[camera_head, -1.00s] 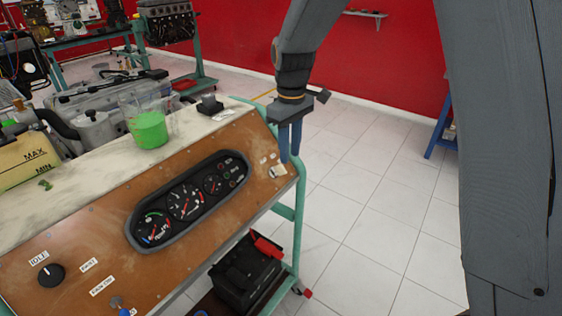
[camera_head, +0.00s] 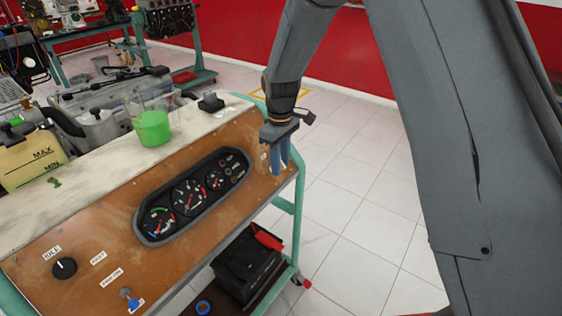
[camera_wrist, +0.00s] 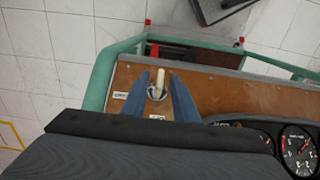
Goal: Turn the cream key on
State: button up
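The cream key (camera_wrist: 160,81) stands in a round switch at the end of the brown instrument panel (camera_head: 100,248), seen in the wrist view. My gripper (camera_wrist: 159,79) is open, with one blue finger on each side of the key. Small gaps seem to show between the fingers and the key; I cannot tell if either touches. In the head view my gripper (camera_head: 281,160) points down at the panel's right end and mostly hides the key. Small white labels sit beside the switch, too small to read.
A gauge cluster (camera_head: 190,197) lies left of my gripper. A black knob (camera_head: 64,268) and a blue key (camera_head: 133,303) sit at the panel's lower left. A beaker of green liquid (camera_head: 154,128) stands on the bench top. Tiled floor (camera_head: 350,200) is clear to the right.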

grip_shut()
jog(key=shift+w+d+m+g+y+b, duration=0.15)
jog(key=shift+m+g+y+b, duration=0.4)
jog(key=shift+m+g+y, duration=0.5)
jog(key=shift+d+f+m+g+y+b, duration=0.1)
jog(key=shift+m+g+y+b, duration=0.7)
jog(key=shift+m+y, duration=0.55)
jog(key=shift+m, duration=0.3)
grip_release()
